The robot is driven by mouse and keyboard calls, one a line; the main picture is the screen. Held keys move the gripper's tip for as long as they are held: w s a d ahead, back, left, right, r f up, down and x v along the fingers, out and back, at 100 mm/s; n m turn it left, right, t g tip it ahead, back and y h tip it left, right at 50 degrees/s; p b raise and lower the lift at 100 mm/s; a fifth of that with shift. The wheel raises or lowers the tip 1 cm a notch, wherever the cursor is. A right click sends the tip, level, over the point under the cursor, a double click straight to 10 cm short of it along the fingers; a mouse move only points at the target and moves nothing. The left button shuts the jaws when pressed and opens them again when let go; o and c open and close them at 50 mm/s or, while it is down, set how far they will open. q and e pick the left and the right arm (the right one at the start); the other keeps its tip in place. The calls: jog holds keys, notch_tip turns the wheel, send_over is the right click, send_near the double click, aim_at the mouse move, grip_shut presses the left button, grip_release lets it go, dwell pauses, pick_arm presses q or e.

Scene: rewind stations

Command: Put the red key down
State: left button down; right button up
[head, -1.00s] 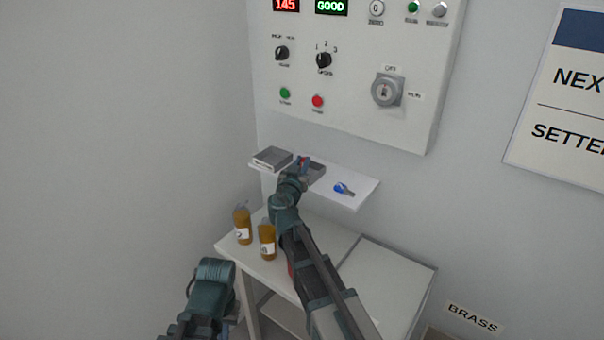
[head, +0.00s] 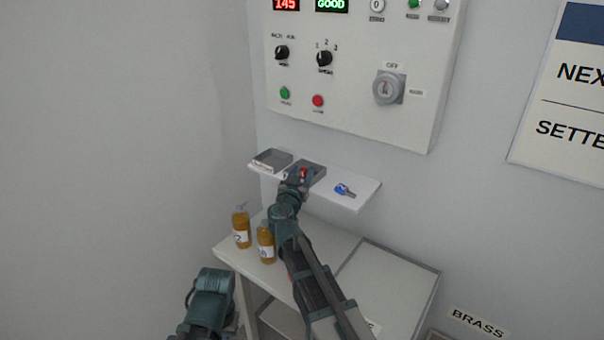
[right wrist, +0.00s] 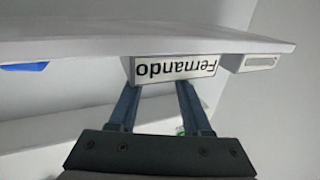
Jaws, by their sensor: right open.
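The red key (head: 304,172) shows as a small red patch at the right-hand grey tray (head: 318,170) on the white wall shelf; the rest of it is hidden by my gripper. My right gripper (head: 299,176) is open, just in front of that tray. In the right wrist view my two open fingers (right wrist: 158,88) stand apart, with nothing seen between them, near a name label reading Fernando (right wrist: 175,71), which appears upside down. The red key does not show there. Of my left arm only a link shows at the bottom of the head view.
A blue key (head: 344,190) lies on the shelf (head: 358,200) to the right. Another grey tray (head: 271,160) is at the left. Above is the control panel (head: 355,120); below, two amber bottles (head: 241,228) stand on a white table (head: 275,270).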

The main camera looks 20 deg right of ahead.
jog(key=shift+r, duration=0.2)
jog(key=shift+s+a, duration=0.15)
jog(key=shift+s, duration=0.15)
jog(key=v, duration=1.1)
jog(key=shift+s, duration=0.2)
